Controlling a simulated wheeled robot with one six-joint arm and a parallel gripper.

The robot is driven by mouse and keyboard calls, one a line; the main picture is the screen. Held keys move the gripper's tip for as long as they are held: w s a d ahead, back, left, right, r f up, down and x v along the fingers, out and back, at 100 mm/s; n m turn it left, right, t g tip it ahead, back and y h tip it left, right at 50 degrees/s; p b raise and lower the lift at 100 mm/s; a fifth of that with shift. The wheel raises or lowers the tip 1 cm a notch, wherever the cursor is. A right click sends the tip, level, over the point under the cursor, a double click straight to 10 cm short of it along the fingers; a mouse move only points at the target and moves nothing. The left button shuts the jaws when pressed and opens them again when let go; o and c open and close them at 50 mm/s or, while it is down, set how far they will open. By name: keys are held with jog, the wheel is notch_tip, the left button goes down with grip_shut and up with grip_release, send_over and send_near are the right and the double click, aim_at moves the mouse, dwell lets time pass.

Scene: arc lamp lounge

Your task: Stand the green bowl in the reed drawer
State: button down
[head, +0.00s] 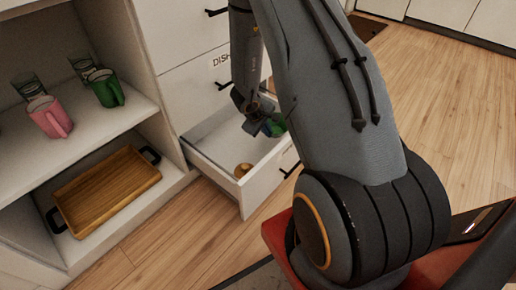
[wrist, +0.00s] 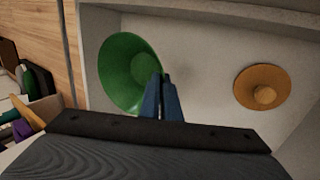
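The green bowl (head: 275,124) is at my gripper over the open drawer (head: 216,138). In the wrist view the green bowl (wrist: 122,70) faces open side up, and my gripper (wrist: 161,90) has its two blue-grey fingers close together at the bowl's right rim, shut on it. The pale drawer floor (wrist: 205,50) lies below. I cannot tell whether the bowl touches the floor. The arm hides part of the drawer's far right side in the head view. No reed marking is readable on this drawer.
A small orange-brown bowl (head: 243,170) sits in the drawer, right of the green bowl in the wrist view (wrist: 262,87). A closed drawer marked "DISH" (head: 195,85) is above. Left shelves hold a pink mug (head: 50,117), a green mug (head: 105,88), glasses and a wooden tray (head: 108,188).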

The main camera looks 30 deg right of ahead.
notch_tip(320, 180, down, 8)
jog(key=b, duration=0.4)
jog(key=shift+r+b, duration=0.15)
jog(key=shift+b, duration=0.15)
jog(key=c, duration=2)
grip_release()
jog(key=p+v, duration=0.8)
jog(key=v, duration=0.4)
jog(key=shift+r, duration=0.1)
